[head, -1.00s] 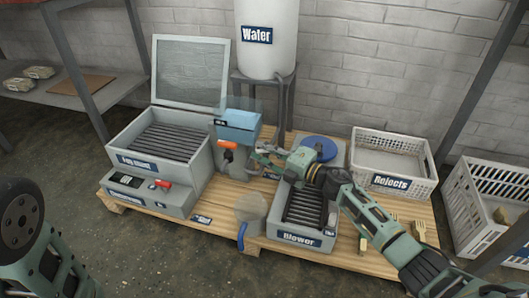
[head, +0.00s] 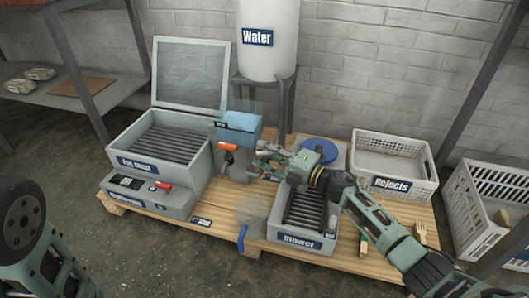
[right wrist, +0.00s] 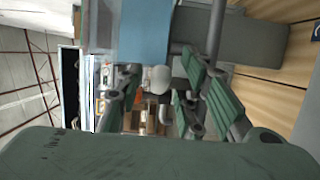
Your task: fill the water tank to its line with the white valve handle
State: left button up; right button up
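The small grey tank (head: 233,158) stands right of the fry chest-like grey unit in the head view. Blue water (head: 240,121) shows in its clear upper part; I cannot make out a fill line. An orange handle (head: 228,147) sits on its front. My right gripper (head: 264,163) is just right of this tank, low beside its side. In the right wrist view its fingers (right wrist: 156,98) are apart, and a rounded white knob (right wrist: 157,78), perhaps the valve handle, shows between them with gaps. The blue water (right wrist: 143,40) also shows there. My left gripper is out of view.
A white barrel labelled Water (head: 268,55) stands behind on a dark stand. The Blower box (head: 300,240) lies under my right forearm. The Rejects crate (head: 405,190) is at right. A grey unit with a raised mesh lid (head: 190,75) stands left.

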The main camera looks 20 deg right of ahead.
jog(key=v, duration=1)
jog(key=shift+s+d+f, duration=0.1)
jog(key=shift+s+d, duration=0.1)
jog(key=shift+s, duration=0.05)
jog(key=shift+s+d, duration=0.2)
jog(key=shift+s, duration=0.05)
